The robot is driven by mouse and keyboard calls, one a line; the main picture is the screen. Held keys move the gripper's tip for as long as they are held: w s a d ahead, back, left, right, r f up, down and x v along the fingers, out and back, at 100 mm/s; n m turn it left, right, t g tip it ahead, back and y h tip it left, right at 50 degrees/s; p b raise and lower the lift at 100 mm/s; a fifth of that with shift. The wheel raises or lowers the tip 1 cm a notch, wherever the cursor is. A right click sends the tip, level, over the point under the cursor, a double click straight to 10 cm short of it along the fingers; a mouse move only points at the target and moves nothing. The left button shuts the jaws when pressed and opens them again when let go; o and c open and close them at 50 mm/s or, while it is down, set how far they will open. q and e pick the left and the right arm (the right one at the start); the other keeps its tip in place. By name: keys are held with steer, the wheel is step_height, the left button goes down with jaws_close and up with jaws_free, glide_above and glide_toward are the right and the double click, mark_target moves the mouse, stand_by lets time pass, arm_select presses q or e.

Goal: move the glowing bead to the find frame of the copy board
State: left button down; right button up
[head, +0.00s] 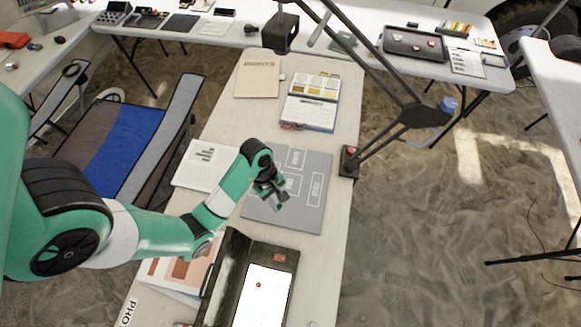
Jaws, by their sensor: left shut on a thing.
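The grey copy board (255,210) lies on the middle table, with several white outlined frames; their lettering is too small to read surely. My left gripper (274,197) is over the board and hides part of it and its frames. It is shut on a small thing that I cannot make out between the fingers. Below, a lit white panel (262,310) in a dark case carries a small orange-red bead (258,285); whether this bead is the glowing one I cannot tell. My right gripper is not in view.
A lamp base (349,162) stands beside the board's right edge, its dark arm crossing above. A box with tan compartments (314,88) and a beige folder (258,75) lie farther back.

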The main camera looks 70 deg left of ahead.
arm_select(q)
steer(key=w+a+f+b, duration=0.5)
steer(key=a+b, duration=0.1)
steer(key=a, duration=0.1)
steer(key=b, duration=0.6)
glide_above(290, 184)
steer(key=s, duration=0.1)
steer(key=x, duration=0.3)
steer(key=shift+s+a+f, duration=0.25)
steer(key=shift+f, duration=0.2)
steer(key=shift+w+a+f, duration=0.15)
steer(key=shift+a, duration=0.05)
steer(key=shift+w+a, duration=0.1)
steer(key=f+b, duration=0.3)
steer(key=b, duration=0.1)
steer(key=shift+w+a+f, duration=0.2)
steer(key=shift+a, duration=0.15)
steer(key=shift+f, duration=0.35)
steer(key=shift+r, duration=0.2)
steer(key=shift+f, duration=0.2)
steer(key=c, duration=0.8)
jaws_free()
steer(key=shift+o, duration=0.2)
steer(key=shift+r, duration=0.1)
